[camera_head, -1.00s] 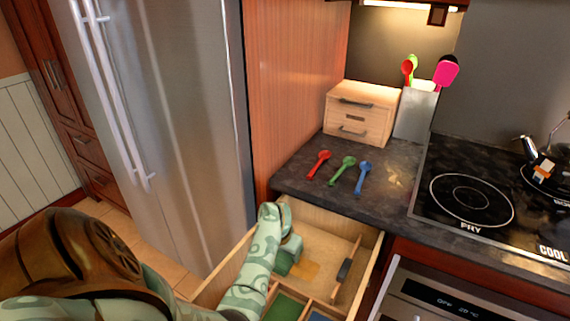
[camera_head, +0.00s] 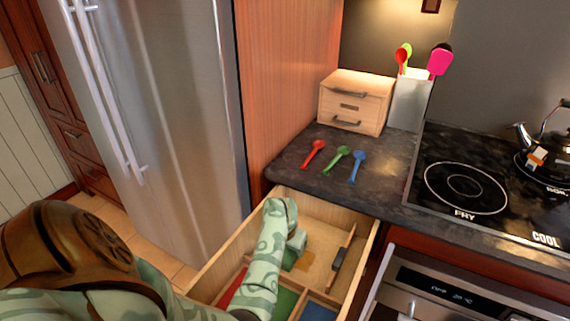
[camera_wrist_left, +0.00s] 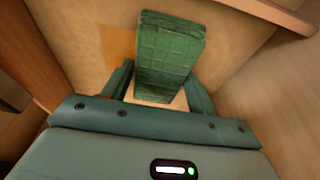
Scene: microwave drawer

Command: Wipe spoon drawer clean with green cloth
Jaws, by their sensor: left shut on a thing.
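The open wooden drawer (camera_head: 325,238) is pulled out below the counter. A yellow-brown stain (camera_head: 304,263) lies on its bare floor, and it also shows in the left wrist view (camera_wrist_left: 119,42). My left arm reaches down into the drawer. My left gripper (camera_wrist_left: 160,85) is shut on the folded green cloth (camera_wrist_left: 168,48), with a finger on each side of it. The cloth is at the drawer floor, beside the stain and partly over its edge. In the head view my gripper (camera_head: 294,250) hides most of the cloth. My right gripper is not in view.
Red, green and blue spoons (camera_head: 337,160) lie on the dark counter (camera_head: 290,170). The drawer's front has red, green and blue compartments (camera_head: 318,311); a wooden divider with a dark handle-like piece (camera_head: 338,259) stands at right.

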